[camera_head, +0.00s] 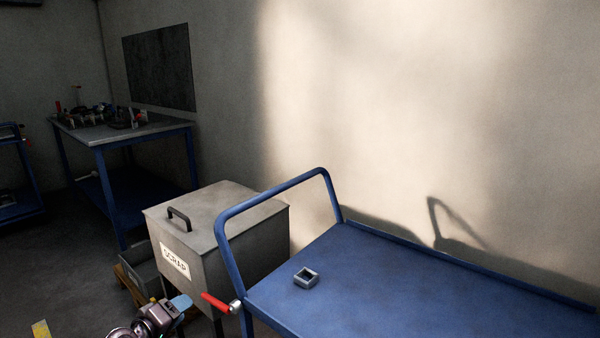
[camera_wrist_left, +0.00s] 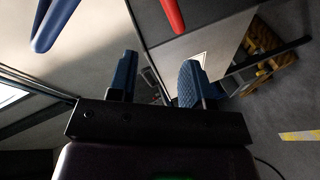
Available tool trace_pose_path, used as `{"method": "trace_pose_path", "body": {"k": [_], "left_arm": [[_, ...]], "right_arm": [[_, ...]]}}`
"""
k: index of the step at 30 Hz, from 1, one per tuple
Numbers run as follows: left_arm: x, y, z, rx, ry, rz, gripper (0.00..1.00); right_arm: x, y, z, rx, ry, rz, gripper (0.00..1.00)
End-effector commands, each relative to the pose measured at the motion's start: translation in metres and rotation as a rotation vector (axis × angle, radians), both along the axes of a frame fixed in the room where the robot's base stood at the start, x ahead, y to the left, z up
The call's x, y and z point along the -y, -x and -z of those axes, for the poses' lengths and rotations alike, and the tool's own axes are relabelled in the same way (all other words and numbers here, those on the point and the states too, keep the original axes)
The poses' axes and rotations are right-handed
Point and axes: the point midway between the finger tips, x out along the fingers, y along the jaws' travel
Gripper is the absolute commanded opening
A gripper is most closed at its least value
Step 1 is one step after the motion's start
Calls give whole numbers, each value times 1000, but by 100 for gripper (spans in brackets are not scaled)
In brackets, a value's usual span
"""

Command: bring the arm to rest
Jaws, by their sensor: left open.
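My left gripper (camera_head: 181,303) is low in the head view, in front of the scrap bin and left of the blue cart's red-handled part. In the left wrist view its two blue fingers (camera_wrist_left: 157,80) stand apart with nothing between them. The gripper is open and empty. My right gripper is in neither view.
A grey lidded bin marked SCRAP (camera_head: 215,225) stands close behind the gripper. A red handle (camera_head: 215,301) juts toward the gripper. A workbench (camera_head: 125,132) stands at the back left.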

Motion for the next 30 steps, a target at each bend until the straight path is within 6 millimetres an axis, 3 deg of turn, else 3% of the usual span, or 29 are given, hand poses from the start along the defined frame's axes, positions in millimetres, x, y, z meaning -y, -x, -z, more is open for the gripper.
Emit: {"method": "trace_pose_path", "body": {"k": [5, 15, 22, 30], "left_arm": [[11, 38, -6, 108, -359, 25, 45], [23, 157, 0, 198, -904, 68, 45], [28, 241, 5, 174, -1094, 96, 45], [32, 341, 18, 54, -1134, 127, 45]], "right_arm": [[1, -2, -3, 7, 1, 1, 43], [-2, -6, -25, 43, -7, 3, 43], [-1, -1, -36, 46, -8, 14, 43], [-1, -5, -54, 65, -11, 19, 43]]}}
